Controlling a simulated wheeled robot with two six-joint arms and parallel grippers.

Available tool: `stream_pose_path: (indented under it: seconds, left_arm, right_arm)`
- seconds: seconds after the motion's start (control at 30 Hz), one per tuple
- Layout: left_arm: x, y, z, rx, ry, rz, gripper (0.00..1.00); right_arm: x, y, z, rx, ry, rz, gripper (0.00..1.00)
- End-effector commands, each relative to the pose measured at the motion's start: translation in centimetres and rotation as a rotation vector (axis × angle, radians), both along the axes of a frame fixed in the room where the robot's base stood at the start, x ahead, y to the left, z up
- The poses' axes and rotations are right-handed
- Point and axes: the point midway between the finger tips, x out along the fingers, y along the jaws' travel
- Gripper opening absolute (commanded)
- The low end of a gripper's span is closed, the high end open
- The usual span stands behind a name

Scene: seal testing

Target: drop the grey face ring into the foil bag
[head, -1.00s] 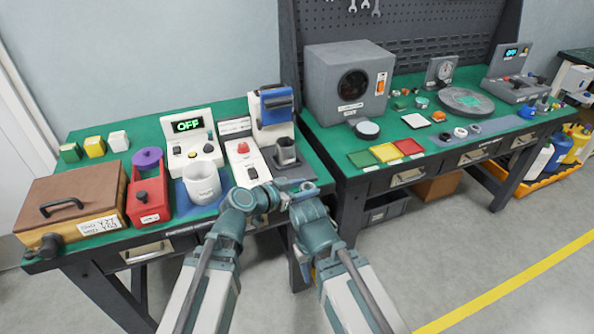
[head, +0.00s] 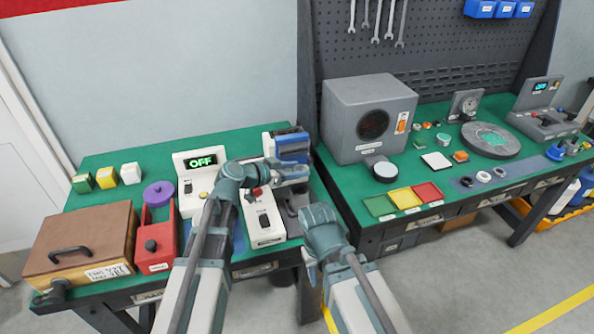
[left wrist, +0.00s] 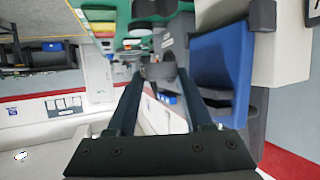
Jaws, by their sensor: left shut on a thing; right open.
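My left gripper (head: 302,172) is above the front of the blue-and-white sealer (head: 291,146) on the left bench. It is shut on a small grey ring-like piece (left wrist: 161,70), which shows at its fingertips in the left wrist view; this looks like the face ring. A dark grey holder (head: 294,204) stands just below the gripper. The foil bag seems to be in that holder, but my gripper mostly hides it and I cannot make out its mouth. My right gripper (head: 310,268) is open and empty, low in front of the bench's right front corner.
The sealer's blue part (left wrist: 222,65) is close beside my left fingers. A white switch box (head: 262,215), an OFF display unit (head: 197,168), a red box (head: 158,240) and a brown case (head: 82,243) crowd the left bench. Coloured trays (head: 404,196) lie on the right bench.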

Motion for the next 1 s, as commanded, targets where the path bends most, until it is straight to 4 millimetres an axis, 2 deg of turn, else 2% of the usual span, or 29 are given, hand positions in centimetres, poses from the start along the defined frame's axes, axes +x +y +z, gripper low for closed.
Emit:
stream_pose_path:
  seconds: [0.6, 1.0]
  left_arm:
    - [0.0, 0.0, -5.0, 0.0, 0.001, 0.001, 0.0]
    - [0.0, 0.0, -5.3, 0.001, 0.001, 0.002, 0.0]
  right_arm:
    - [0.0, 0.0, -5.0, 0.0, 0.0, 0.0, 0.5]
    - [0.0, 0.0, -5.3, 0.0, 0.0, 0.0, 0.5]
